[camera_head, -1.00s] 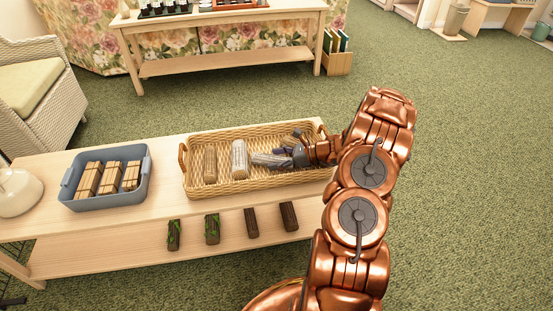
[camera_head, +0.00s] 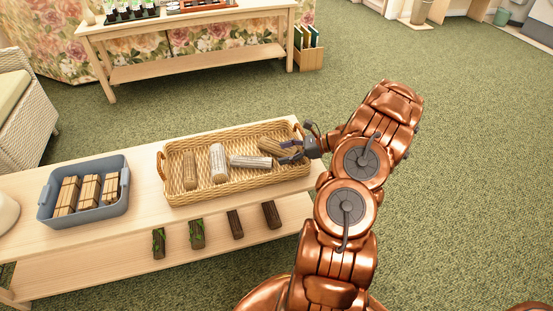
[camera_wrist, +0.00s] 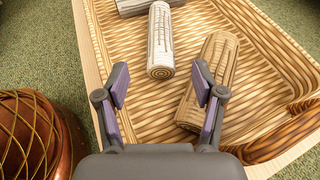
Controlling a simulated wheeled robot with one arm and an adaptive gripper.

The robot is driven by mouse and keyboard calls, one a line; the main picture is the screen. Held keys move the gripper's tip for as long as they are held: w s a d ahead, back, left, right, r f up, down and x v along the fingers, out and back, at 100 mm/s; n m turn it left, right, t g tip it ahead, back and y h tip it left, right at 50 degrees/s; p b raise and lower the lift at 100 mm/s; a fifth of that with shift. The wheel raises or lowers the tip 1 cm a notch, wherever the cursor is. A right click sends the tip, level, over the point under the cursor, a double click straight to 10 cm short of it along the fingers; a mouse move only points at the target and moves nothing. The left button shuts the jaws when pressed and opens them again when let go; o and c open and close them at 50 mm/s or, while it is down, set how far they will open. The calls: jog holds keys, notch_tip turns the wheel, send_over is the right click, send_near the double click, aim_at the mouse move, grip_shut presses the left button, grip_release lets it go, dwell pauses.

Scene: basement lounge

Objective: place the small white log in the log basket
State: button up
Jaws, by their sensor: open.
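The log basket (camera_head: 180,196) is a long wicker tray on the wooden bench. A small whitish-grey log (camera_head: 252,161) lies inside it on its side, lengthwise; in the wrist view this log (camera_wrist: 160,42) rests on the woven floor with its round end facing me. My gripper (camera_head: 288,151) is over the basket's right end. In the wrist view my gripper (camera_wrist: 160,80) is open and empty, its fingertips just short of the log's near end. A brown log (camera_head: 273,147) lies at an angle beside it, close to one finger. Another white log (camera_head: 218,162) lies crosswise further left.
A brown log (camera_head: 190,169) lies at the basket's left. A blue-grey bin (camera_head: 118,205) with split wood stands left on the bench (camera_head: 140,200). Several dark and mossy logs (camera_head: 197,234) sit on the lower shelf. Open carpet (camera_head: 470,190) lies to the right.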

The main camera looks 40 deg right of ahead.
jog(key=a+r+n+g+y, duration=0.2)
jog(key=a+r+n+g, duration=0.45)
jog(key=a, duration=0.95)
jog(key=s+a+r+n+g+h, duration=0.1)
jog(key=s+a+r+n+g, duration=0.1)
jog(key=s+a+r+n, duration=0.3)
jog(key=s+a+r+n+g+h, duration=0.1)
jog(key=s+a+r+n+g, duration=0.15)
jog(key=a, duration=0.55)
jog(key=s+a+r+n+g+h, duration=0.1)
jog(key=s+a+r+n+h, duration=0.15)
jog(key=s, duration=0.25)
jog(key=s+a+r+n+g+h, duration=0.1)
jog(key=s+a+n, duration=0.25)
jog(key=s, duration=0.25)
jog(key=s+d+n+h, duration=0.3)
jog(key=s+n+h, duration=0.3)
jog(key=s, duration=0.7)
jog(key=shift+s+r+n, duration=0.15)
jog(key=shift+r+n, duration=0.3)
jog(key=shift+n, duration=0.15)
notch_tip(320, 180, up, 32)
jog(key=w+t+p, duration=0.1)
jog(key=p, duration=2.9)
jog(key=shift+w+d+r+t+p, duration=0.15)
jog(key=shift+w+r+t+p, duration=0.15)
jog(key=shift+p, duration=0.1)
